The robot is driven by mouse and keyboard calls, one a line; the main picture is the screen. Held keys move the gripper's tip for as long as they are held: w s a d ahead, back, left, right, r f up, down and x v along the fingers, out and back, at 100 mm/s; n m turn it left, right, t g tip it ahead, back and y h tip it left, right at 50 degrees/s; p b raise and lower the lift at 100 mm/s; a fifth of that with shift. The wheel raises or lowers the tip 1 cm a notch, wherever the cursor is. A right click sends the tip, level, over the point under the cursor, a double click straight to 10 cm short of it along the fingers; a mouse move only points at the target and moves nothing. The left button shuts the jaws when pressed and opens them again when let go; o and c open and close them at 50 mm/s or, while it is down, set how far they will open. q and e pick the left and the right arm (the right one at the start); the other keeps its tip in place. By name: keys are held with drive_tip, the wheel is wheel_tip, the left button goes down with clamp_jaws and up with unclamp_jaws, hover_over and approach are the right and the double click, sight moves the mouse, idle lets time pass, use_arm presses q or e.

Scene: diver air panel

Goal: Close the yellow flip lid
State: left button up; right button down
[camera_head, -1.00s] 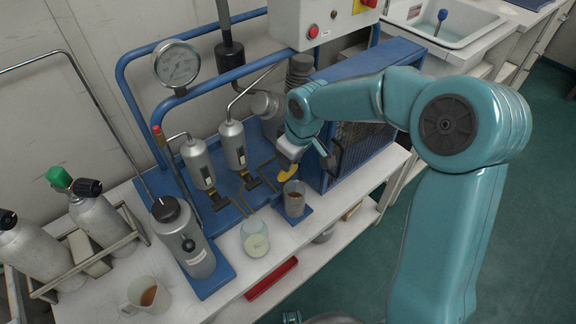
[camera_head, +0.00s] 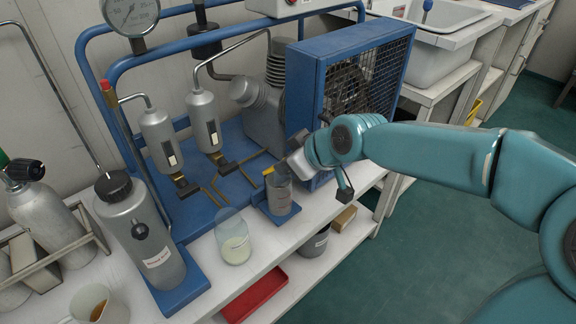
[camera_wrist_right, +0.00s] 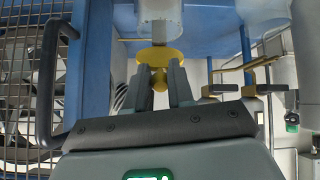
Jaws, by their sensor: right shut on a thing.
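The yellow flip lid (camera_head: 269,171) shows as a small yellow piece at the rim of a clear cup (camera_head: 279,197). The cup stands on a small blue base at the shelf's front edge. In the right wrist view the lid (camera_wrist_right: 159,55) is a round yellow disc with a tab, beside the clear cup (camera_wrist_right: 160,18). My right gripper (camera_head: 278,168) is at the cup's rim. In the wrist view its two fingers (camera_wrist_right: 161,77) are shut on the lid's tab. The lid's exact tilt is hard to tell. My left gripper is not in view.
A blue caged fan unit (camera_head: 345,85) stands right behind the cup, with a dark handle (camera_wrist_right: 48,80) close to my gripper. A beaker of pale liquid (camera_head: 234,240) stands to the left. A grey bottle (camera_head: 145,240) and a red tray (camera_head: 255,296) are further left and below.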

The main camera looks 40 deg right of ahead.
drive_tip(key=shift+s+f, duration=0.2)
drive_tip(key=shift+f, duration=0.1)
drive_tip(key=c, duration=1)
unclamp_jaws()
drive_tip(key=shift+w, duration=0.1)
drive_tip(key=shift+r, duration=0.25)
drive_tip(key=p+v, duration=0.4)
drive_tip(key=v, duration=1.2)
drive_tip(key=shift+a, duration=0.1)
